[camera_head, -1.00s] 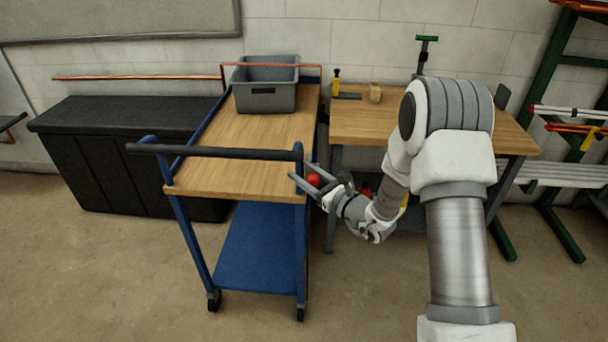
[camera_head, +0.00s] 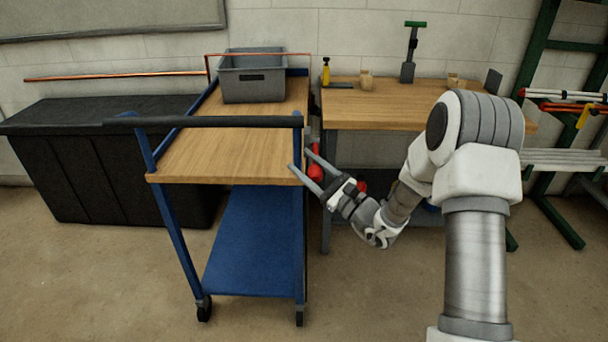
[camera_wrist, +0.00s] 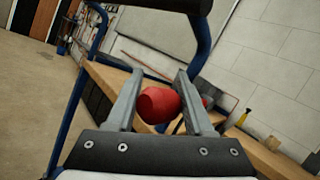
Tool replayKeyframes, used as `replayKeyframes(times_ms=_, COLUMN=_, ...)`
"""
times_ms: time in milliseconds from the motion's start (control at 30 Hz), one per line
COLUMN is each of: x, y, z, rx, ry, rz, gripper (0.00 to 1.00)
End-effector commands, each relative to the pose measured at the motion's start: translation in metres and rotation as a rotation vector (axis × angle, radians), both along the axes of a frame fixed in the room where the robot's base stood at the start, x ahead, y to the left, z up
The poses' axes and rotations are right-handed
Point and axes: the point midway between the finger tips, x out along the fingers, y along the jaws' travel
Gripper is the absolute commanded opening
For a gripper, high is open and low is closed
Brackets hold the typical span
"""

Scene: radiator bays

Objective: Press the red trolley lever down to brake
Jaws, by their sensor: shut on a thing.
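The blue trolley (camera_head: 230,150) with a wooden top and black handle bar stands left of my arm. Its red lever (camera_head: 316,168) is at the trolley's right side, close by the near right post. My gripper (camera_head: 299,159) reaches in from the right, with its two fingers around the lever. In the wrist view the lever's round red end (camera_wrist: 158,104) sits between the fingers (camera_wrist: 158,74), and the gripper is shut on it. The lower part of the lever is hidden, so its full tilt is hard to tell.
A grey bin (camera_head: 252,84) stands on the trolley's far end. A wooden workbench (camera_head: 400,115) is behind my arm. A black chest (camera_head: 75,150) is on the left, and a green rack (camera_head: 540,90) is at the right. The near floor is open.

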Motion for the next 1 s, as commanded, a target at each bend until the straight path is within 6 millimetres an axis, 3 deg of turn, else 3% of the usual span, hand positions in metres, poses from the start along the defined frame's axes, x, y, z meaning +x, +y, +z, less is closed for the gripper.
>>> replayKeyframes(times_ms=33, x=0.001, y=-0.002, z=-0.019, rx=-0.003, ry=-0.017, rz=-0.003, gripper=0.00)
replayKeyframes(times_ms=300, x=0.004, y=-0.003, z=-0.034, rx=-0.009, ry=-0.189, rz=-0.005, gripper=0.00)
replayKeyframes(times_ms=600, x=0.008, y=-0.003, z=-0.043, rx=-0.014, ry=-0.324, rz=-0.006, gripper=0.00)
replayKeyframes(times_ms=1000, x=0.010, y=-0.003, z=-0.045, rx=-0.019, ry=-0.377, rz=-0.008, gripper=0.00)
